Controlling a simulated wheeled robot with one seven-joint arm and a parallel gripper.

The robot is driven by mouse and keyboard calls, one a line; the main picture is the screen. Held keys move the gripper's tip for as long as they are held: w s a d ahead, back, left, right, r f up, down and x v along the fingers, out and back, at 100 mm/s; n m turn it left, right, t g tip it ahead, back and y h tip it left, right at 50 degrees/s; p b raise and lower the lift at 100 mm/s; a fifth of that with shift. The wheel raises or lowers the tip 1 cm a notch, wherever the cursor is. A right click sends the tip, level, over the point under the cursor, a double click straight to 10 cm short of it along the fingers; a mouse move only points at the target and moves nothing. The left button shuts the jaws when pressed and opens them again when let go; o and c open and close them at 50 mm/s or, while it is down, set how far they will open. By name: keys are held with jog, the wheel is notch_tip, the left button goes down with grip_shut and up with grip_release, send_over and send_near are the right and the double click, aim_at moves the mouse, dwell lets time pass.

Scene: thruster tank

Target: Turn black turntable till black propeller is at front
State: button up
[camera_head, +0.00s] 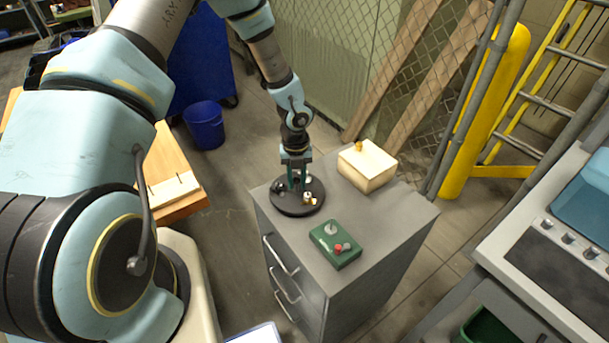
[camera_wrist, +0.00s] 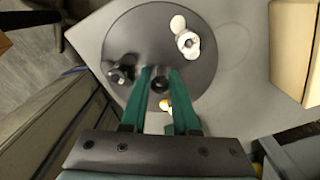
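The black turntable (camera_head: 287,208) is a round disc on the grey cabinet top; it also shows in the wrist view (camera_wrist: 140,25). The black propeller (camera_wrist: 122,70) lies near the disc's left edge in the wrist view. A white part (camera_wrist: 187,42) sits at the upper right of the disc. A small yellow and white part (camera_head: 311,200) sits at its front right in the head view. My gripper (camera_head: 296,187) points down over the disc. Its green fingers (camera_wrist: 160,75) stand apart on both sides of a dark round knob (camera_wrist: 160,84). I cannot tell whether they press on it.
A green control box (camera_head: 335,246) with a red button stands in front of the turntable. A cream box (camera_head: 367,168) with a yellow top piece stands behind right. The cabinet top (camera_head: 400,215) is bare at the right. A yellow post (camera_head: 485,120) and mesh fence stand behind.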

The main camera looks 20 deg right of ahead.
aim_at(297, 178)
jog(key=o, duration=0.3)
jog(key=shift+r+p, duration=1)
jog(key=shift+r, duration=3.5)
jog(key=w+a+r+n+b, duration=0.15)
jog(key=a+r+n, duration=0.25)
jog(key=a+n, duration=0.4)
jog(key=w+a+r+n+b, duration=0.15)
jog(key=a+r+n, duration=0.25)
jog(key=a+n, duration=0.4)
jog(key=s+a+r+n+b, duration=0.1)
jog(key=s+a+r+n, duration=0.1)
jog(key=a+n, duration=0.2)
jog(key=s+a+r+n+t, duration=0.1)
jog(key=a+n, duration=0.4)
jog(key=n, duration=0.6)
jog(key=s+a+r+n+b, duration=0.1)
jog(key=s+a+r+n, duration=0.3)
jog(key=n, duration=0.3)
jog(key=shift+a+r+n+t+b, duration=0.3)
jog(key=shift+a+n, duration=0.1)
jog(key=shift+a, duration=0.2)
